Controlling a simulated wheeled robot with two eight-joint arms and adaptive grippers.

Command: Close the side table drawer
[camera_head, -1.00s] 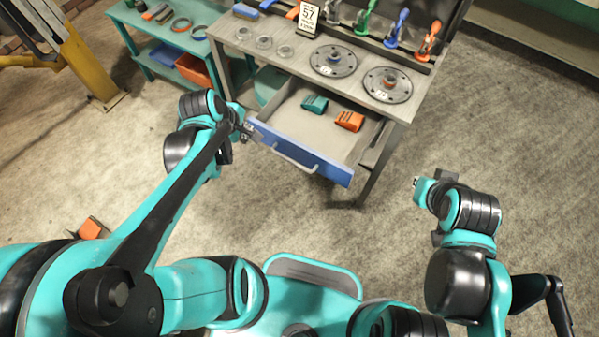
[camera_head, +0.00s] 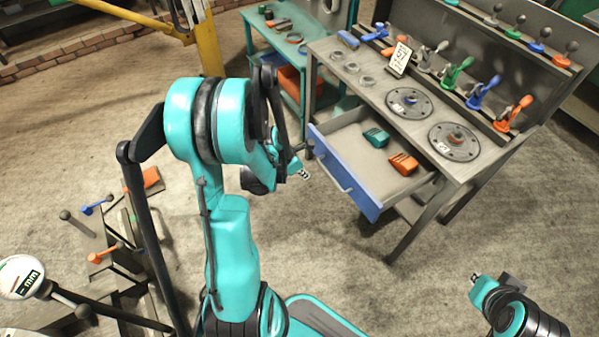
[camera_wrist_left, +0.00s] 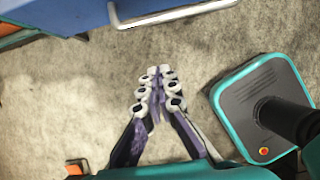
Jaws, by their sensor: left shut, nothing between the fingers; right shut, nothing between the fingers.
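The side table (camera_head: 455,150) stands at the upper right in the head view. Its drawer (camera_head: 344,174), with a blue front and a metal bar handle, is pulled out. A teal item (camera_head: 376,137) and an orange item (camera_head: 403,163) lie inside it. My left gripper (camera_head: 305,174) is just left of the drawer front, apart from it. In the left wrist view it is shut and empty (camera_wrist_left: 158,75), over bare floor, with the handle (camera_wrist_left: 175,14) at the top. My right gripper (camera_head: 475,278) is shut and empty at the lower right, away from the table.
Discs, rings, a number sign and several clamps sit on the tabletop. A teal shelf unit (camera_head: 283,45) stands left of the table, near a yellow post (camera_head: 208,45). A stand with a gauge (camera_head: 22,278) is at lower left. Floor before the drawer is clear.

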